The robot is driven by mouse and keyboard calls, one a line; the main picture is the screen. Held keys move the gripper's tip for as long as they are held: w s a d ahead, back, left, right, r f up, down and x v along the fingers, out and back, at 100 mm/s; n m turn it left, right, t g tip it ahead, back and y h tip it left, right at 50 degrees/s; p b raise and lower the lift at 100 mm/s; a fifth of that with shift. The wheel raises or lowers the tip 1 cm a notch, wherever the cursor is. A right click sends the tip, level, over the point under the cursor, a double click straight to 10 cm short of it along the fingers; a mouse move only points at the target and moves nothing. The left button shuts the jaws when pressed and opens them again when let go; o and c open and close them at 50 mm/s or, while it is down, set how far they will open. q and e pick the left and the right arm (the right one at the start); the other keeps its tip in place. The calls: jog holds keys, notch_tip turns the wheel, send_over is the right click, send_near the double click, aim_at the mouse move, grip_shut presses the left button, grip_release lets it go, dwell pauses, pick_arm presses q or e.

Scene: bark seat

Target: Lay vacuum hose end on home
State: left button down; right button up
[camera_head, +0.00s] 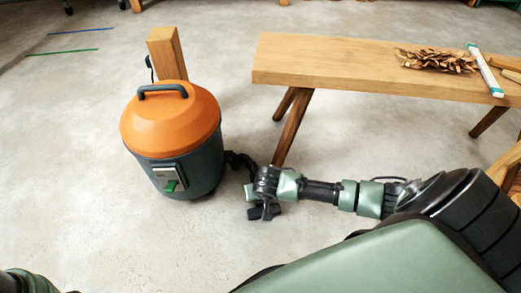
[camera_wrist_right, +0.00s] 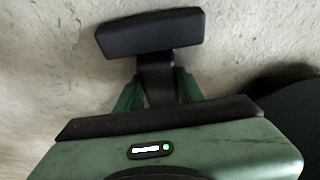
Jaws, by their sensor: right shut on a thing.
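The vacuum (camera_head: 178,135) stands upright on the floor, with an orange lid, a dark body and a black handle. A short stretch of dark hose (camera_head: 237,160) comes out of its right side and runs behind my right gripper. My right gripper (camera_head: 258,197) is low, right of the vacuum, and shut on the hose end (camera_head: 265,212). In the right wrist view the hose end (camera_wrist_right: 150,34) is a wide black nozzle, its neck between the green fingers (camera_wrist_right: 158,88). I cannot make out a marked home spot. Only part of my left arm shows at the lower left; its gripper is out of view.
A wooden bench (camera_head: 340,66) stands right of the vacuum, with wood shavings (camera_head: 437,60) and a pale stick-like box (camera_head: 484,72) on top. Its splayed leg (camera_head: 290,128) comes down close behind my gripper. A wooden post (camera_head: 166,53) rises behind the vacuum. Floor in front is clear.

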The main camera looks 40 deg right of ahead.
jog(key=shift+p, duration=0.65)
dwell(0.4)
jog(key=shift+f, duration=0.25)
dwell(0.5)
jog(key=o, duration=1.6)
jog(key=shift+r, duration=0.1)
